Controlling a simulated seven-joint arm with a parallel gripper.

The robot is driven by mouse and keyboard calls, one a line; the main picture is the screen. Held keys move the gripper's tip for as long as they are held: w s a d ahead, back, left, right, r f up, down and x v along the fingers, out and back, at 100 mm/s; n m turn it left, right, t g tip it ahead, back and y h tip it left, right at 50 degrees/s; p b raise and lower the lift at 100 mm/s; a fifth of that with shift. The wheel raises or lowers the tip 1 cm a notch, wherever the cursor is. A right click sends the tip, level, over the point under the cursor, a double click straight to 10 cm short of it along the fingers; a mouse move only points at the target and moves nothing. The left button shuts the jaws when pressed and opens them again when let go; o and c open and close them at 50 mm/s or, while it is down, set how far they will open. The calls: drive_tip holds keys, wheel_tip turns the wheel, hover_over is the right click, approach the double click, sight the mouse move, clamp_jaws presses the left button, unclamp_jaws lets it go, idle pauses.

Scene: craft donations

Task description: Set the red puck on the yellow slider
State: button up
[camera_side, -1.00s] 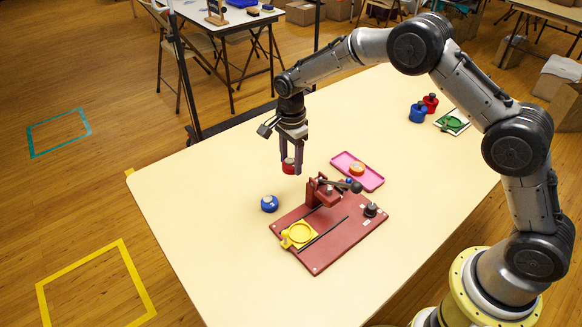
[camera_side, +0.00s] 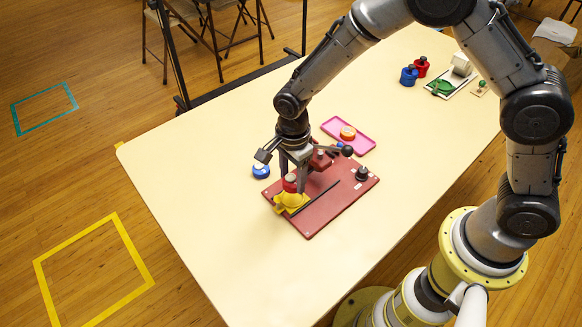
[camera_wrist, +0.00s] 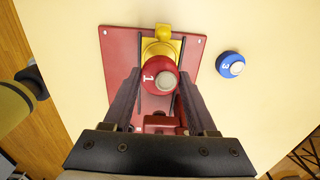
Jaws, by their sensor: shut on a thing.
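The red puck (camera_side: 290,184), with a pale top knob, is between the fingers of my gripper (camera_side: 293,181). In the wrist view the red puck (camera_wrist: 149,79) shows the number 1, and my gripper (camera_wrist: 158,74) is shut on it. The yellow slider (camera_side: 289,202) sits on the red base plate (camera_side: 325,215). In the wrist view the yellow slider (camera_wrist: 163,33) is partly hidden by the puck. The puck is low over the slider's round seat; I cannot tell whether it touches.
A blue puck (camera_side: 261,172) stands left of the plate. The plate carries a red clamp block with a dark-knobbed lever (camera_side: 346,151) and a black knob (camera_side: 362,174). A pink tray (camera_side: 362,142) holds an orange disc (camera_side: 348,132). The table's front left is clear.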

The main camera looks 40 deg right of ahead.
sight(293, 180)
drive_tip(key=shift+f, duration=2)
drive_tip(key=shift+f, duration=0.5)
drive_tip(key=o, duration=1.1)
drive_tip(key=shift+c, duration=0.2)
drive_tip(key=shift+r, duration=5.5)
